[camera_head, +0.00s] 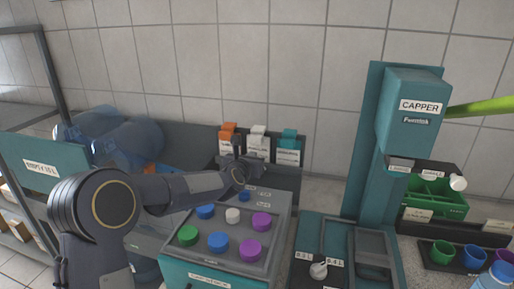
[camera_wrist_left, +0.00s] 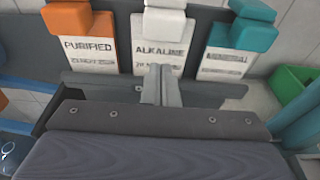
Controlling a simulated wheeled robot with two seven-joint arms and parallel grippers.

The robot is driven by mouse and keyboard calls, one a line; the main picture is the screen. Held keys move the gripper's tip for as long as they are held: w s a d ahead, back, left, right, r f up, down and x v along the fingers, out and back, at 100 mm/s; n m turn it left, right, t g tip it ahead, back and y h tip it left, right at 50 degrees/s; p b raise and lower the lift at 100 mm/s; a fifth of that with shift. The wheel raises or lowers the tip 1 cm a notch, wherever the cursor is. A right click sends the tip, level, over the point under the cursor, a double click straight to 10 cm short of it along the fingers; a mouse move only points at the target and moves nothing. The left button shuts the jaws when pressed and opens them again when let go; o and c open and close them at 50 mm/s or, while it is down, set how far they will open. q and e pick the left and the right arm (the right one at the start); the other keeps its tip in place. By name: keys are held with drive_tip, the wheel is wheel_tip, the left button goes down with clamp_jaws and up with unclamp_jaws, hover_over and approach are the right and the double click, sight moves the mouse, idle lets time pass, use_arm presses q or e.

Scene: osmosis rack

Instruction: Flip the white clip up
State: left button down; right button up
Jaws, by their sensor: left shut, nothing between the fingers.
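The white clip (camera_head: 258,132) is the middle of three clips on the dark back panel, above a card reading ALKALINE. In the left wrist view the white clip (camera_wrist_left: 164,24) is at the top centre, partly cut off by the frame edge. My left gripper (camera_head: 237,158) reaches in from the left, in front of the panel. In the left wrist view its shut, empty fingers (camera_wrist_left: 159,74) overlap the lower part of the ALKALINE card, below the clip. Whether they touch the card cannot be told. My right gripper is not in view.
An orange clip (camera_head: 228,129) and a teal clip (camera_head: 290,136) flank the white one. A grey tray (camera_head: 207,255) with several coloured caps stands in front, under my arm. The teal capper (camera_head: 412,110) is at right. Blue bottles (camera_head: 120,135) lie behind my arm.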

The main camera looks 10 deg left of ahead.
sight(258, 147)
use_arm(q)
drive_tip(key=shift+w+d+p, duration=0.1)
drive_tip(key=shift+w+p, duration=0.45)
drive_tip(key=shift+w, duration=1.9)
drive_tip(key=shift+s+b, duration=0.25)
drive_tip(key=shift+b, duration=0.15)
